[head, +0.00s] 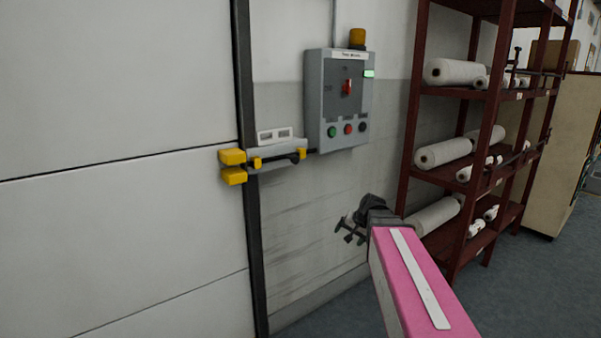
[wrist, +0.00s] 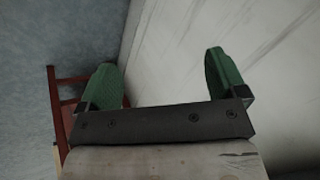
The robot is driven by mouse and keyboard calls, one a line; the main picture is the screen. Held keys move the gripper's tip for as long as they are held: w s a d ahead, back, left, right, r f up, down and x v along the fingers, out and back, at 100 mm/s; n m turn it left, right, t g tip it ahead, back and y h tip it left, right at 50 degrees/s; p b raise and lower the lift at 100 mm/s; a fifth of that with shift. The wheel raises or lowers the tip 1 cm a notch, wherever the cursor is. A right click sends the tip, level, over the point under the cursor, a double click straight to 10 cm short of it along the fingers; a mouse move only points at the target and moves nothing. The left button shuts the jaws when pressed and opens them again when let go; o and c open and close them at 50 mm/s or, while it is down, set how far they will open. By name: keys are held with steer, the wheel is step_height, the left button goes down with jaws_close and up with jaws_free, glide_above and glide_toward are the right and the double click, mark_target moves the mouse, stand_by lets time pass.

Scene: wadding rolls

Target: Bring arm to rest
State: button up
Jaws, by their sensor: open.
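My gripper (head: 350,230) is at the end of my pink arm, low in the middle of the head view, in front of the scuffed lower wall. In the wrist view my gripper (wrist: 162,80) shows two green fingers spread well apart with nothing between them. Behind them are the pale wall and the grey-blue floor. The gripper appears apart from the rack and the wall, though the exact gap to the wall cannot be told.
A dark red rack (head: 412,130) with white rolls (head: 443,153) stands right of my arm. A grey control box (head: 338,100) and a yellow-ended latch (head: 270,155) are on the wall beside a large pale door (head: 120,200). Floor (head: 520,285) at the right is clear.

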steer(key=s+f+n+g+h, duration=0.3)
steer(key=s+f+n+g, duration=0.1)
steer(key=s+f, duration=1)
steer(key=shift+s+d+f+h, duration=0.3)
steer(key=shift+s+d+h, duration=0.1)
steer(key=shift+s, duration=0.3)
